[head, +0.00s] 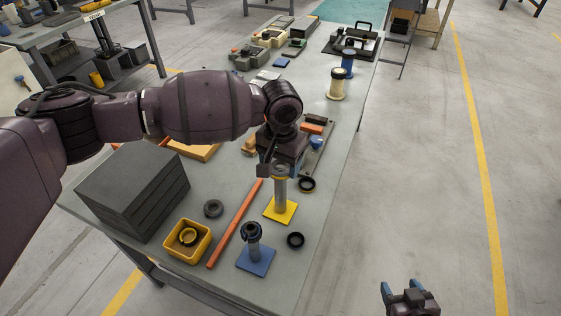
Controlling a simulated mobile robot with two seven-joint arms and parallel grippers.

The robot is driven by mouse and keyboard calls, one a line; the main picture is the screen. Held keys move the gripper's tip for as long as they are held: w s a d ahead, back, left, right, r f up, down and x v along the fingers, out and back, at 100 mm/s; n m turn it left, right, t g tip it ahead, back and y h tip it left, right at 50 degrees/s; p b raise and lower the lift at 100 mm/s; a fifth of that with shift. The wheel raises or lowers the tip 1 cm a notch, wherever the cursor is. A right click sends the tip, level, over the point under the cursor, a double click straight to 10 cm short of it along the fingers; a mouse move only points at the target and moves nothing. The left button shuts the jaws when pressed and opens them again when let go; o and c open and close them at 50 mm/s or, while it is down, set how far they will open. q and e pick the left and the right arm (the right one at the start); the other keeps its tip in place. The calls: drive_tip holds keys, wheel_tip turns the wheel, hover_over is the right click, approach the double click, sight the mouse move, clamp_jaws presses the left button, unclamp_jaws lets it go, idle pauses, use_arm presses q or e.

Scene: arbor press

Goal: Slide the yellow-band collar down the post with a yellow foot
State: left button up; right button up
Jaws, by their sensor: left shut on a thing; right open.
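The grey post (280,198) stands upright on its square yellow foot (281,212) near the table's front right. My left gripper (279,168) is over the top of this post, pointing down, shut on the yellow-band collar (280,178). A thin yellow band shows just under the fingers, around or right at the post's top. The fingers hide most of the collar, so I cannot tell how far it sits over the post. My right gripper (409,292) is open and empty, low in the picture, off the table's right edge.
A post with a blue foot (256,262) carries a dark collar. Dark rings (295,240) lie around it. An orange bar (236,222), a yellow bin (188,241) holding a ring, and a dark block stack (133,190) are to the left. Spools stand farther back.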

drive_tip(key=shift+w+r, duration=0.1)
drive_tip(key=shift+r, duration=0.05)
use_arm(q)
drive_tip(key=shift+p, duration=0.35)
use_arm(e)
drive_tip(key=shift+w+a+r, duration=0.1)
drive_tip(key=shift+w+r, duration=0.3)
drive_tip(key=shift+r, duration=0.2)
drive_tip(key=shift+s+r, duration=0.1)
drive_tip(key=shift+s, duration=0.1)
drive_tip(key=shift+s, duration=0.25)
drive_tip(key=shift+w, duration=0.15)
use_arm(q)
drive_tip(key=shift+p, duration=0.45)
use_arm(e)
drive_tip(key=shift+w+r, duration=0.3)
drive_tip(key=shift+r, duration=0.05)
